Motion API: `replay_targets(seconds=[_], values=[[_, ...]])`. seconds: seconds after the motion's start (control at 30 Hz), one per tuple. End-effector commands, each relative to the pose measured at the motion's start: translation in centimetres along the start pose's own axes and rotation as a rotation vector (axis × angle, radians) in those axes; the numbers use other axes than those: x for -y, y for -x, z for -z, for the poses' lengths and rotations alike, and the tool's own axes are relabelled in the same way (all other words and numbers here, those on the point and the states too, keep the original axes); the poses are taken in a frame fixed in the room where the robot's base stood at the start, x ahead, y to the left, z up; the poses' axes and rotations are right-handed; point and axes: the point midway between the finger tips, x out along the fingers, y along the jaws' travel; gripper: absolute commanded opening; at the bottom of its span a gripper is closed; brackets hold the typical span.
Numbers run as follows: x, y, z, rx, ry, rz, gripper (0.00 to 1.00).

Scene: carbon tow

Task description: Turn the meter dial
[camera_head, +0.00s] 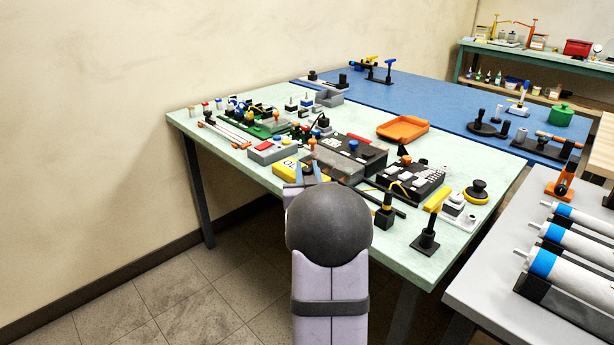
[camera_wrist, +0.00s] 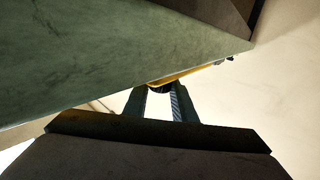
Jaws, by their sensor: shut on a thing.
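The yellow meter (camera_head: 287,168) lies near the front edge of the pale green table. In the wrist view, a strip of its yellow body (camera_wrist: 188,75) shows past the table. My gripper (camera_head: 308,170) reaches up to the meter from the front, over the table's edge. In the wrist view, my two fingers (camera_wrist: 161,92) close on a small dark round part at the yellow body, which looks like the meter dial (camera_wrist: 161,86). My arm and fingers hide most of the dial in the head view, and its markings cannot be read.
A grey box (camera_head: 342,163) and a black keypad panel (camera_head: 408,182) stand close behind and right of my gripper. A red-and-grey box (camera_head: 272,150) is to the left. An orange tray (camera_head: 402,128) lies farther back. The pale green table (camera_head: 470,160) has bare room at its right.

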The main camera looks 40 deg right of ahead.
Motion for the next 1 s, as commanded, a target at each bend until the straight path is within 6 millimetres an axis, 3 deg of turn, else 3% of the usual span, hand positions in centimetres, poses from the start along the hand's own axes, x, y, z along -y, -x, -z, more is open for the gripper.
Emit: replay_targets(seconds=[0.8,0.83,0.9,1.0], values=[[-0.04,-0.04,0.05,-0.001,-0.001,0.1,0.02],[-0.04,-0.04,0.06,-0.001,-0.001,0.1,0.29],[-0.03,-0.04,0.06,-0.001,-0.001,0.1,0.43],[-0.02,-0.04,0.06,-0.001,-0.001,0.1,0.43]])
